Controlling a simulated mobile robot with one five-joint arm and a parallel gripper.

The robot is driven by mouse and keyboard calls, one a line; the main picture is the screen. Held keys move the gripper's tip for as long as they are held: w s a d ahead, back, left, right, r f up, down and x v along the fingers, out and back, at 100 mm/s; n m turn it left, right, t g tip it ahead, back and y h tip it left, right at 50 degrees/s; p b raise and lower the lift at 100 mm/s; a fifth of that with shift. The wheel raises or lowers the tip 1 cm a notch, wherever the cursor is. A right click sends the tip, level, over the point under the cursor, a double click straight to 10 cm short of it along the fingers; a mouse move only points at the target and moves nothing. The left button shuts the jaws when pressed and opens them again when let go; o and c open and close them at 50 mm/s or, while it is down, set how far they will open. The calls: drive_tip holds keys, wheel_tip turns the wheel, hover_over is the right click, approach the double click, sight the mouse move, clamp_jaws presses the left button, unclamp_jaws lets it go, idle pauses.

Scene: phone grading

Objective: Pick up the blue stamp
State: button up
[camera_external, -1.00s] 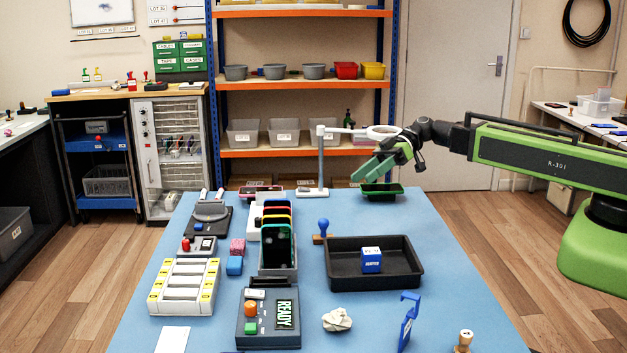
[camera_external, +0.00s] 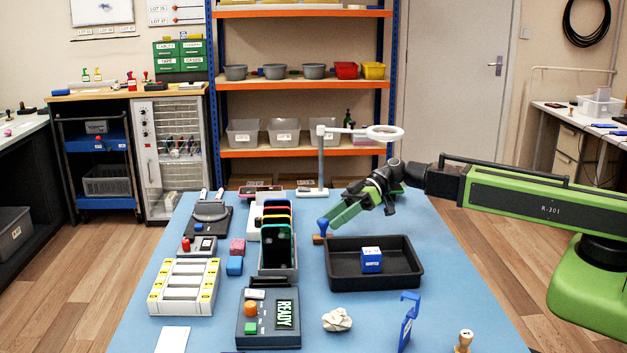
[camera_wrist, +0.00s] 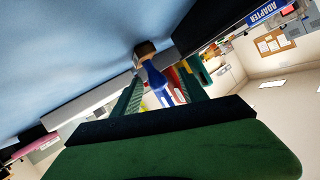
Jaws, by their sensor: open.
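The blue stamp (camera_external: 323,224) stands on the blue table just beyond the black tray's left back corner, with a round blue handle on a brown base. It also shows in the wrist view (camera_wrist: 154,77), between the two green fingers and past their tips at its brown end. My gripper (camera_external: 334,221) is open, low and tilted down to the left, with its fingertips right beside the stamp's handle. My gripper also shows in the wrist view (camera_wrist: 160,88). Whether a finger touches the stamp, I cannot tell.
The black tray (camera_external: 415,281) holds a blue and white box (camera_external: 371,260) right in front of the stamp. A phone rack (camera_external: 278,250) stands to the left. A ring lamp (camera_external: 322,165) stands behind. A crumpled white piece (camera_external: 337,320) and a blue stand (camera_external: 408,325) lie nearer.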

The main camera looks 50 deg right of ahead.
drive_tip(key=shift+w+b+x, duration=0.1)
drive_tip(key=shift+b+x, duration=0.35)
drive_tip(key=shift+x, duration=1)
drive_tip(key=shift+w+b+x, duration=0.15)
drive_tip(key=shift+b+x, duration=0.25)
drive_tip(key=shift+x, duration=1.1)
drive_tip(key=shift+d+r, duration=0.1)
clamp_jaws()
